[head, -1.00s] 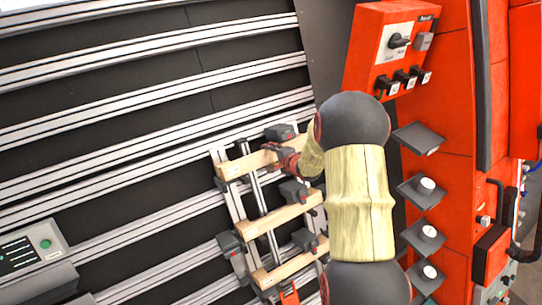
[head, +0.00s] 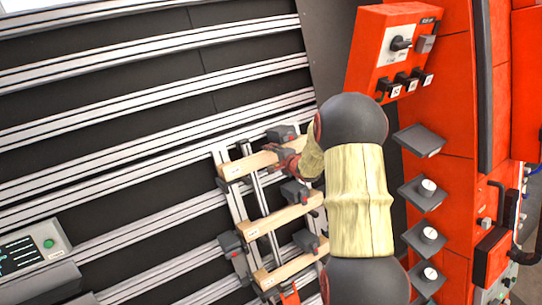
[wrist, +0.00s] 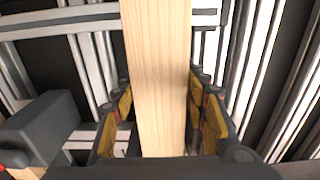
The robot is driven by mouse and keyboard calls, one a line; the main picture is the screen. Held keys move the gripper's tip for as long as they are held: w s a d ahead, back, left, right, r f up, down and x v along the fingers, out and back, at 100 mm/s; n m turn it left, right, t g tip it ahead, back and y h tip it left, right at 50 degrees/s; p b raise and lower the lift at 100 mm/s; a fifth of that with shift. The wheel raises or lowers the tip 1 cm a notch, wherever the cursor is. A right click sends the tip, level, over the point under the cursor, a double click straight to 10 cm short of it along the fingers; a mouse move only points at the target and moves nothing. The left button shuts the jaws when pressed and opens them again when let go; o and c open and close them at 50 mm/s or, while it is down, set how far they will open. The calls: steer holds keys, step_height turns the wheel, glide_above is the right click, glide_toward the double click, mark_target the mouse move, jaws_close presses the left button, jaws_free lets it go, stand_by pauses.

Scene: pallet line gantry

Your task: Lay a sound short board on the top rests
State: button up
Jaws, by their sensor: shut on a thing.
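My gripper (head: 280,154) is shut on a pale short wooden board (head: 243,165) at the top end of the tilted frame. In the wrist view the board (wrist: 157,60) runs lengthwise between the padded fingers of my gripper (wrist: 160,112); the visible face looks clean. In the head view its left end, with a small label, lies at the frame's left rail. Its right part is hidden behind my gripper. I cannot tell whether it touches the top rests. A dark rest block (head: 281,133) shows just above it.
A middle board (head: 275,219) and a lower board (head: 284,270) lie across the frame below, with dark blocks at their ends. A red cabinet (head: 452,130) with a switch panel (head: 399,45) and small shelves stands at right. A grey control box (head: 32,250) is at lower left.

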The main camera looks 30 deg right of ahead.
steer(key=shift+s+f, duration=0.1)
steer(key=shift+f, duration=0.1)
stand_by(0.8)
steer(key=o, duration=1.4)
steer(key=shift+f, duration=0.1)
steer(key=shift+s, duration=0.15)
steer(key=v, duration=1.1)
steer(key=shift+s+a+r, duration=0.1)
steer(key=shift+s+r, duration=0.15)
steer(key=shift+s, duration=0.05)
